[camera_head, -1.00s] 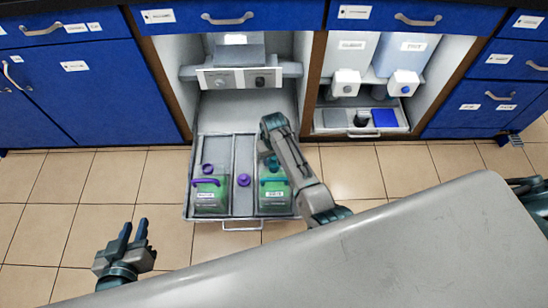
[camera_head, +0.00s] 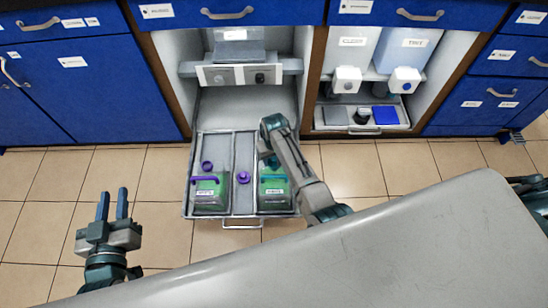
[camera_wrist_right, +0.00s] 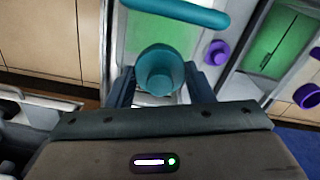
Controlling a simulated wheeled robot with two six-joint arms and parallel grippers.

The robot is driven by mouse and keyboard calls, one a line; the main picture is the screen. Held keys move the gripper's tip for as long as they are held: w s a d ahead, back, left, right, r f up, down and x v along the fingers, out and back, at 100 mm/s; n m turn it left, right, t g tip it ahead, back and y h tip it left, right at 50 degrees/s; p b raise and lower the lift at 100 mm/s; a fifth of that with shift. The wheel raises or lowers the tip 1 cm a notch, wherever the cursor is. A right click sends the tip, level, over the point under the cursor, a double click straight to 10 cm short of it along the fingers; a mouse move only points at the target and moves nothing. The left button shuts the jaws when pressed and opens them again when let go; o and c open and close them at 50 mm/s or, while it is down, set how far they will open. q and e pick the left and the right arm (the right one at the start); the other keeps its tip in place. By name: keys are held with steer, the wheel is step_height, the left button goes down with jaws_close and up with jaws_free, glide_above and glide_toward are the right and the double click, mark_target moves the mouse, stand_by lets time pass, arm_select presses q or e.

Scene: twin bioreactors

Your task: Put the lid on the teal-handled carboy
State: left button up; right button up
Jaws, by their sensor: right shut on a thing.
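The teal-handled carboy (camera_head: 275,200) is a clear box of green liquid in the right compartment of the pulled-out drawer. Its teal handle (camera_wrist_right: 180,12) crosses the top of the right wrist view. My right gripper (camera_wrist_right: 163,84) is shut on the teal lid (camera_wrist_right: 160,72), behind the handle at the carboy's mouth end. Whether the lid touches the neck is hidden. In the head view my right wrist (camera_head: 275,125) covers the lid and fingertips. My left gripper (camera_head: 112,206) is open and empty over the floor at the left.
A purple-handled carboy (camera_head: 210,200) stands in the drawer's left compartment, with a purple ring (camera_head: 207,166) behind its handle. A purple lid (camera_head: 243,177) lies in the narrow middle compartment. A grey surface (camera_head: 400,245) fills the front right.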

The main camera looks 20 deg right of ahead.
stand_by(0.7)
steer(key=shift+p, duration=0.35)
steer(key=shift+f+p, duration=0.1)
steer(key=shift+p, duration=0.2)
steer(key=shift+f, duration=0.4)
stand_by(0.6)
steer(key=o, duration=1.5)
